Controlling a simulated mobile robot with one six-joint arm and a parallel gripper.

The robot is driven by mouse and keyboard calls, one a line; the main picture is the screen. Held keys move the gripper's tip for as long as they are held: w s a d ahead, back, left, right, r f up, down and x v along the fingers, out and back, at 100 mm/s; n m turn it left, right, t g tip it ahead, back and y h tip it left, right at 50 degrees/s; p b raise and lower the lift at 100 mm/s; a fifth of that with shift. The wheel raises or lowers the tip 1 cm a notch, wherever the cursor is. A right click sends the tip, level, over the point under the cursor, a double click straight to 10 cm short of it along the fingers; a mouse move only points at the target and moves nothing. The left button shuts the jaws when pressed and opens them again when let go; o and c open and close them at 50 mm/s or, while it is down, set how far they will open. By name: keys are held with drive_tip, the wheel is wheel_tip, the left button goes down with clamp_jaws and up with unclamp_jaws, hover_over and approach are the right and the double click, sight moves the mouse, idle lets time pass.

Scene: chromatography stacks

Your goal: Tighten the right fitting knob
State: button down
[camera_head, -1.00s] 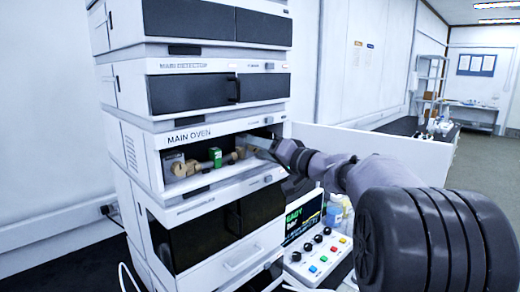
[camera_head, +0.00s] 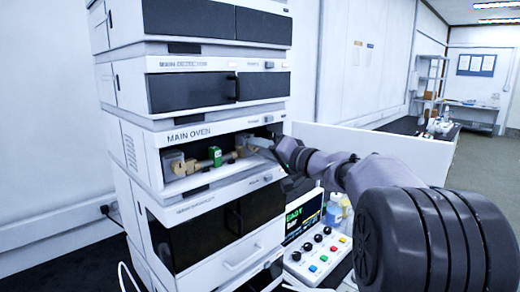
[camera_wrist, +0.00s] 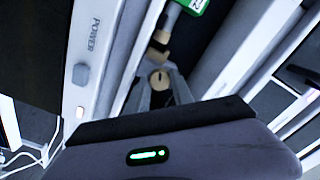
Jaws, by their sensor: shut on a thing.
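The right fitting knob is a small tan knob at the right end of the column in the open MAIN OVEN bay (camera_head: 185,140). It shows in the head view (camera_head: 240,151), partly hidden by my gripper, and end-on in the wrist view (camera_wrist: 159,79) with a dark mark on its face. My gripper (camera_wrist: 159,88) is shut on this knob, a grey finger on either side. In the head view my gripper (camera_head: 250,146) reaches into the bay from the right. The column carries a green label (camera_head: 215,156). A tan fitting (camera_head: 178,166) is at its left end.
The oven's side walls and lower front edge frame the bay closely. A dark-fronted module (camera_head: 215,92) is above and another (camera_head: 215,225) below. A control box (camera_head: 318,252) with coloured buttons and a screen stands at lower right.

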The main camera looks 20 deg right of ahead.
drive_tip(key=m, duration=0.3)
drive_tip(key=shift+b, duration=0.3)
drive_tip(key=m, duration=0.4)
drive_tip(key=m+p, duration=0.3)
drive_tip(key=m, duration=0.3)
drive_tip(key=m+p, duration=0.3)
drive_tip(key=m, duration=0.2)
drive_tip(key=shift+m+p, duration=0.3)
drive_tip(key=shift+p, duration=0.1)
drive_tip(key=shift+m+p, duration=1.25)
drive_tip(key=shift+m, duration=0.25)
drive_tip(key=shift+f+m, duration=0.1)
drive_tip(key=shift+m, duration=0.2)
drive_tip(key=c, duration=1.1)
unclamp_jaws()
